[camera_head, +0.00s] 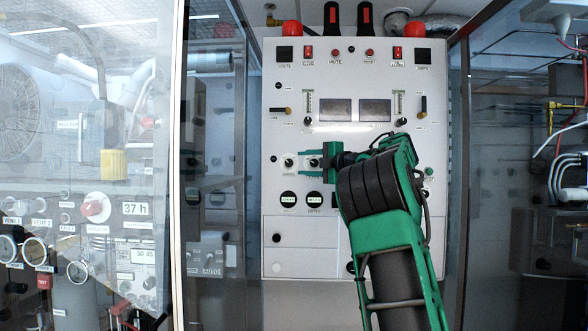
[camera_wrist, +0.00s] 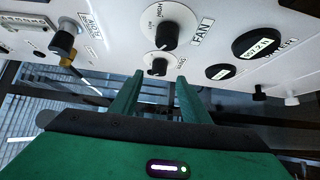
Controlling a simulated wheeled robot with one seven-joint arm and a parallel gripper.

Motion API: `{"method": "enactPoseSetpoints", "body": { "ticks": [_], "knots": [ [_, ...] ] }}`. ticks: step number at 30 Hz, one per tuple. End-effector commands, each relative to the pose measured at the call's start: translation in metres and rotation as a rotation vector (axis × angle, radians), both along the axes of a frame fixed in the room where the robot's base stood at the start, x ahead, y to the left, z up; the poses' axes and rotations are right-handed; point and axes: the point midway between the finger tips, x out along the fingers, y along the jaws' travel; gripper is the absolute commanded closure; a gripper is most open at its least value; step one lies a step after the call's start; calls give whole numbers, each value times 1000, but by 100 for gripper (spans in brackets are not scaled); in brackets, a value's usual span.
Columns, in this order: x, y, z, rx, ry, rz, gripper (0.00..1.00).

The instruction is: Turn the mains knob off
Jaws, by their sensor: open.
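Two dark-pointer knobs on round white dials show on the white panel (camera_head: 345,230). In the wrist view the larger, upper knob (camera_wrist: 164,35) is beside a FAN label, and the smaller, lower knob (camera_wrist: 159,66) sits just past my fingertips. I cannot read a mains label on either. In the head view the left knob (camera_head: 289,162) is clear of my gripper, and the right knob (camera_head: 315,162) is partly hidden by it. My gripper (camera_wrist: 161,80) is open, its green fingers on either side of the lower knob's line. I cannot tell if they touch it.
Two round black gauges (camera_wrist: 257,43) are right of the knobs in the wrist view. A protruding black knob (camera_wrist: 62,43) is at left. Glass cabinet doors (camera_head: 85,150) flank the panel on the left.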

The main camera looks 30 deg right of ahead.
Motion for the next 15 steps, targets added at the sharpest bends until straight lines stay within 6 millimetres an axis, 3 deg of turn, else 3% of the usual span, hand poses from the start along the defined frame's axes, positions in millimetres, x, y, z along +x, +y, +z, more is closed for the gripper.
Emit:
{"method": "enactPoseSetpoints", "body": {
  "ticks": [6, 15],
  "knots": [
    [-33, -7, 1, 1, -1, 0, 58],
    [-45, -9, 0, 0, 1, 1, 58]
  ]
}}
